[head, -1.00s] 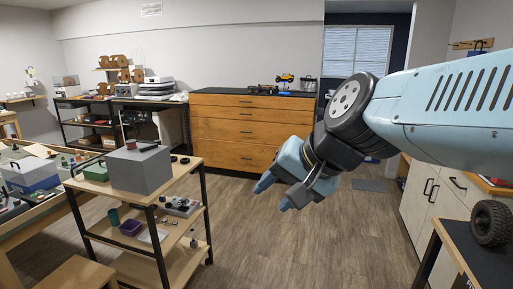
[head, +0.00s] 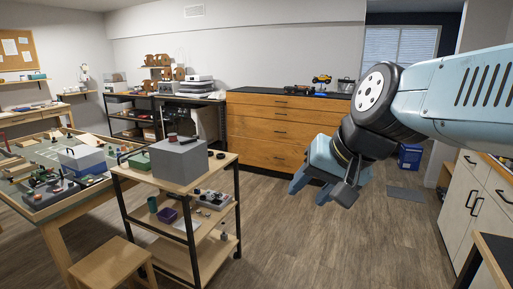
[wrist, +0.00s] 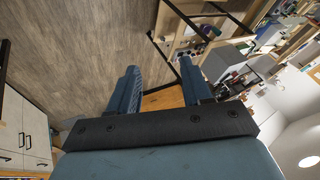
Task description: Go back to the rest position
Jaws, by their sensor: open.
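My gripper (head: 311,190) hangs at the end of my blue arm, right of the middle in the head view. It points down and to the left over open floor. In the wrist view the two blue fingers of my gripper (wrist: 158,85) stand apart with nothing between them. It is empty and touches nothing that I can see.
A shelf cart (head: 226,160) with a grey box (head: 180,160) on top stands left of my gripper. A wooden drawer cabinet (head: 265,130) is behind it. A white cabinet (head: 475,205) is at the right. The wooden floor (head: 330,245) between is clear.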

